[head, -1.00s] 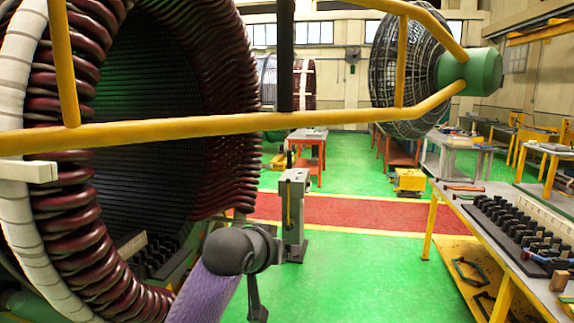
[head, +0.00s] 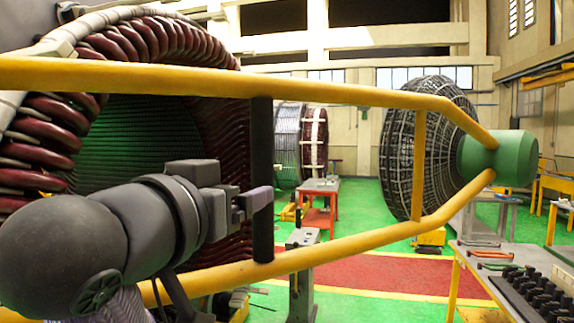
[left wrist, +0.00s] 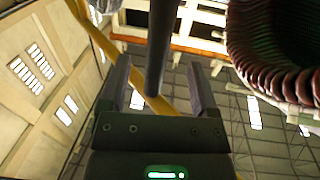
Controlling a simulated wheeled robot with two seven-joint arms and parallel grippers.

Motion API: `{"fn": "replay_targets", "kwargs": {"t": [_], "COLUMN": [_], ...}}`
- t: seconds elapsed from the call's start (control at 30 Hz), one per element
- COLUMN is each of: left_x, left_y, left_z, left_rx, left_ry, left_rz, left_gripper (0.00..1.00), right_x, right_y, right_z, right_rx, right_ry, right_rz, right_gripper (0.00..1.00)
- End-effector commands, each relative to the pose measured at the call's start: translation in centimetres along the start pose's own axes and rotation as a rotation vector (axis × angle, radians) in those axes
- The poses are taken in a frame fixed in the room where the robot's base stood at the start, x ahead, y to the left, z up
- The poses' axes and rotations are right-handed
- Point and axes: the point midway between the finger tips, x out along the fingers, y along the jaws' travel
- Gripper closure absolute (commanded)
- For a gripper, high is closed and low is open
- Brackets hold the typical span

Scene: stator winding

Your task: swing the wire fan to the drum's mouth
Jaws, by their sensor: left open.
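The wire fan (head: 428,150) is a big round wire mesh on a green hub (head: 497,158), at the right of the head view. A yellow tube frame (head: 340,90) runs left from the hub, with a black upright bar (head: 262,130) across it. The drum (head: 140,125) stands at the left, its mouth ringed by dark red coils; my left arm and the frame hide part of it. My left gripper (head: 258,200) is at the bar. In the left wrist view, the open fingers (left wrist: 158,90) lie either side of the bar (left wrist: 162,45). My right gripper is out of view.
A grey workbench (head: 500,265) with black parts stands at the lower right. A grey post (head: 300,275) stands on the floor below the frame. A red table (head: 320,200) is farther back. Green floor and a red lane lie open in the middle.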

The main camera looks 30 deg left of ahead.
Motion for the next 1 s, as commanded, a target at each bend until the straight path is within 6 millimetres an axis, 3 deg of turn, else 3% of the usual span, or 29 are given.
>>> {"fn": "replay_targets", "kwargs": {"t": [0.17, 0.27, 0.37, 0.6, 0.97, 1.0], "left_x": [1.1, 2.5, 5.1, 9.1, 9.9, 9.9], "left_y": [0.1, 0.1, 0.0, 0.0, 0.0, 0.0], "left_z": [-0.6, -0.7, -0.6, -0.2, 0.0, 0.0], "left_rx": [-0.001, -0.001, 0.001, 0.0, 0.001, 0.001], "left_ry": [-0.004, -0.008, -0.009, -0.001, 0.002, 0.002], "left_rz": [0.007, 0.003, -0.001, -0.001, 0.0, 0.0], "left_gripper": [0.21, 0.21, 0.21, 0.21, 0.21, 0.3], "right_x": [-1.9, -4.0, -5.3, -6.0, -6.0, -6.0], "right_y": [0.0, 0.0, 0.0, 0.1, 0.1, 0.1], "right_z": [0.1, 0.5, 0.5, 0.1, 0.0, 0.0], "right_rx": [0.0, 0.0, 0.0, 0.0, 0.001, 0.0], "right_ry": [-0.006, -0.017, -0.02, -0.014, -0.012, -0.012], "right_rz": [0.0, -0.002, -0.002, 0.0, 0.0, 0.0], "right_gripper": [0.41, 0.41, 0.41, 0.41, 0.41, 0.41]}}
